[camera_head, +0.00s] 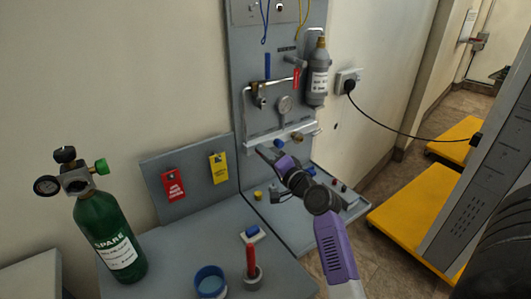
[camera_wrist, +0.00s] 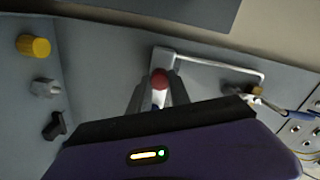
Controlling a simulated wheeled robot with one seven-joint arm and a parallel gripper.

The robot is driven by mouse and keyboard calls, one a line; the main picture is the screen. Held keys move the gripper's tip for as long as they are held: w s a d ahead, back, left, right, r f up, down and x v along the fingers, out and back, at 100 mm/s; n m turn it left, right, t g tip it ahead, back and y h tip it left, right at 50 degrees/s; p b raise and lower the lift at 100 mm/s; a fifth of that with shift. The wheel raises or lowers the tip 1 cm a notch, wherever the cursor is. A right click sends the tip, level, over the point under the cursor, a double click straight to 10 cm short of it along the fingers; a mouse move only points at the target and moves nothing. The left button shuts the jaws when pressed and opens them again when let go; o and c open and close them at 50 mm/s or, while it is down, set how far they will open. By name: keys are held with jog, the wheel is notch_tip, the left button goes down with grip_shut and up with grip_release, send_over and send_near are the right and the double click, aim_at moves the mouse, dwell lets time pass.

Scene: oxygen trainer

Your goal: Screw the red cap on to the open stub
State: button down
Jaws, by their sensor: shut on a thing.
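The red cap (camera_wrist: 159,78) shows in the wrist view as a small round red piece between my two fingertips. My gripper (camera_wrist: 159,88) is shut on it, in front of a pale pipe (camera_wrist: 210,63) on the grey panel. In the head view my gripper (camera_head: 268,154) is at the lower part of the upright panel, just below the silver rail (camera_head: 280,134) with its small fittings. The red cap cannot be made out there. The open stub cannot be told apart in either view, and I cannot tell whether the cap touches it.
A yellow knob (camera_wrist: 33,46), a grey part (camera_wrist: 46,87) and a black part (camera_wrist: 54,125) lie left. A green SPARE bottle (camera_head: 112,240) and a blue cup (camera_head: 210,283) stand on the bench.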

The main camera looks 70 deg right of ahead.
jog(key=shift+w+a+r+y, duration=0.1)
jog(key=shift+w+a+y, duration=0.2)
jog(key=m+p, duration=0.2)
jog(key=m, duration=0.1)
jog(key=shift+p, duration=0.3)
jog(key=shift+r, duration=0.1)
jog(key=shift+d+m+p, duration=0.15)
jog(key=shift+m+p, duration=1)
jog(key=shift+m, duration=0.65)
jog(key=shift+r, duration=0.1)
